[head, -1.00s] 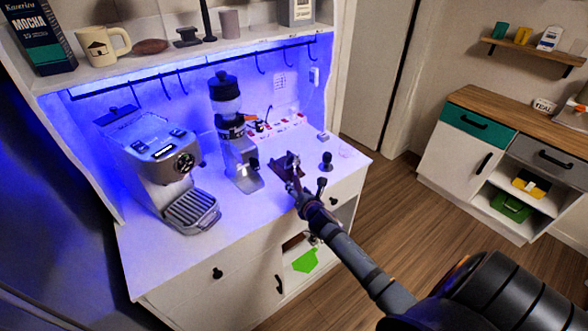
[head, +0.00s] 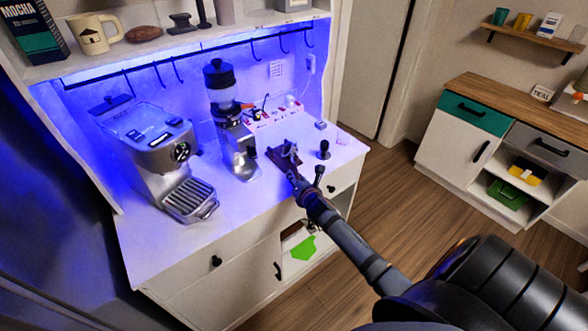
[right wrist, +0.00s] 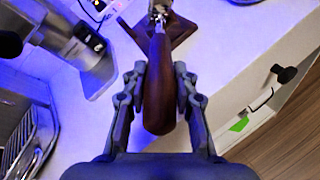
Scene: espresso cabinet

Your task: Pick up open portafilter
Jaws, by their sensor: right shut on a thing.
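The portafilter has a dark brown wooden handle (right wrist: 160,95) and a metal head that shows small in the head view (head: 289,150). It rests at a brown wooden stand (right wrist: 182,28) on the white counter. My right gripper (right wrist: 160,72) is shut on the handle, with one finger on each side. In the head view, my right gripper (head: 297,179) reaches in from the lower right to the counter's front part. The fingers hide most of the handle there. I cannot tell whether the head touches the stand. My left gripper is not in view.
An espresso machine (head: 155,142) stands at the left of the counter, with a grinder (head: 238,145) between it and the stand. A black-handled tamper (head: 324,149) stands just right of the stand. A shelf with hooks hangs above. The counter's front middle is clear.

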